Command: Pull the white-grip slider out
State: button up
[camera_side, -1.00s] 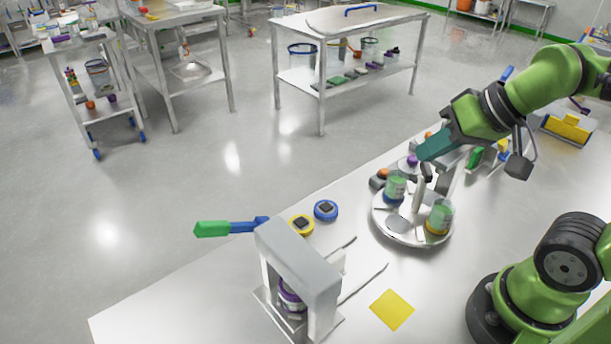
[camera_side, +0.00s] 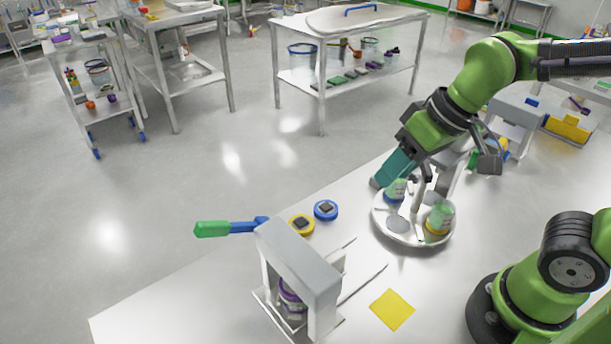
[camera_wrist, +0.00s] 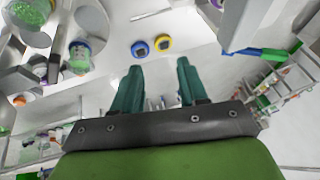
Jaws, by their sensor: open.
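I cannot pick out a white-grip slider with certainty in either view. A grey press-like stand (camera_side: 297,262) is at the front of the table, with a purple-ringed jar (camera_side: 291,295) inside its frame and a green-and-blue handle (camera_side: 225,228) at its left. Two thin rods lie to its right.
A blue round piece (camera_side: 326,210) and a yellow one (camera_side: 301,225) lie behind the stand; both show in the wrist view. The tray carries green-filled jars (camera_side: 440,217) and a central post. A yellow square (camera_side: 392,310) lies on bare table. A grey unit (camera_side: 516,110) stands at back right.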

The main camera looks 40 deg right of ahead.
aim_at(336, 256)
jog(key=w+a+f+n+g+h, duration=0.3)
jog(key=a+n, duration=0.7)
jog(key=n, duration=0.8)
jog(key=shift+g+y, duration=0.3)
jog(key=shift+g, duration=0.4)
jog(key=f, duration=1.6)
jog(key=shift+s+d+f, duration=0.1)
jog(key=shift+d+f, duration=0.15)
grip_shut()
jog(key=shift+d, duration=0.1)
